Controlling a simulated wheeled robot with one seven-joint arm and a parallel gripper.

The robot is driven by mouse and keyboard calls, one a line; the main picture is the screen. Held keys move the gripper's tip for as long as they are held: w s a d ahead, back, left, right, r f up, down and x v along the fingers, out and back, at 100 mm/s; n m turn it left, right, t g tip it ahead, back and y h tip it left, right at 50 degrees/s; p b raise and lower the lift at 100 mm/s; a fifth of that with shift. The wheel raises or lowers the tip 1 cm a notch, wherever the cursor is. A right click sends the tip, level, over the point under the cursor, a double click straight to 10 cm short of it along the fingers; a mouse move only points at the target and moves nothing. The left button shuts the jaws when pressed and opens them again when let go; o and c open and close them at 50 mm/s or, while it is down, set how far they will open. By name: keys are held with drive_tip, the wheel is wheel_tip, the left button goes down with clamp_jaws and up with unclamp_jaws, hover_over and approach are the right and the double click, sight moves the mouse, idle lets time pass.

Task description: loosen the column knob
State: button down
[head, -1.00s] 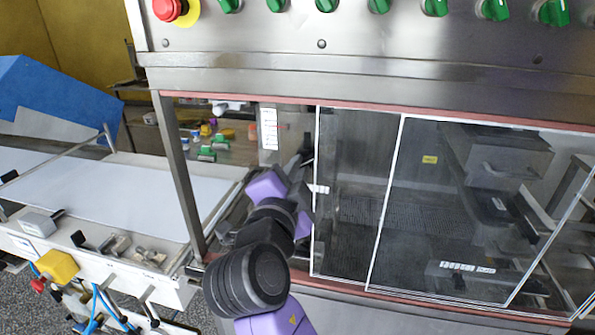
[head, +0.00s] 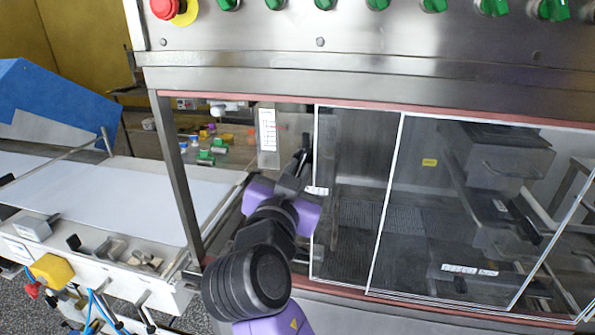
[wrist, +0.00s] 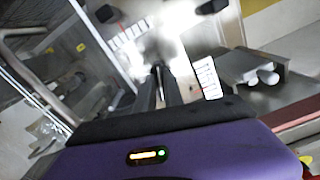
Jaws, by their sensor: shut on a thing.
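My gripper (head: 304,158) reaches through the open left part of the machine's front, beside the column (head: 268,140) with its white scale label. In the wrist view my gripper's two dark fingers (wrist: 161,82) are close together, shut on the column knob at their tips. The knob itself is hidden by the fingers in the head view and lost in glare in the wrist view. The column's scale label (wrist: 207,77) shows just right of the fingers in the wrist view.
A clear sliding panel (head: 358,200) with white edges stands close to the right of my gripper. A steel frame post (head: 180,180) is to the left, with the white conveyor belt (head: 110,190) beyond it. Green knobs (head: 378,4) line the panel above.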

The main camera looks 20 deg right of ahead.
drive_tip(key=shift+f+n, duration=0.1)
drive_tip(key=shift+n, duration=0.6)
drive_tip(key=shift+d+n+p, duration=0.1)
drive_tip(key=shift+n+p, duration=0.25)
drive_tip(key=shift+n, duration=0.35)
drive_tip(key=c, duration=1.5)
unclamp_jaws()
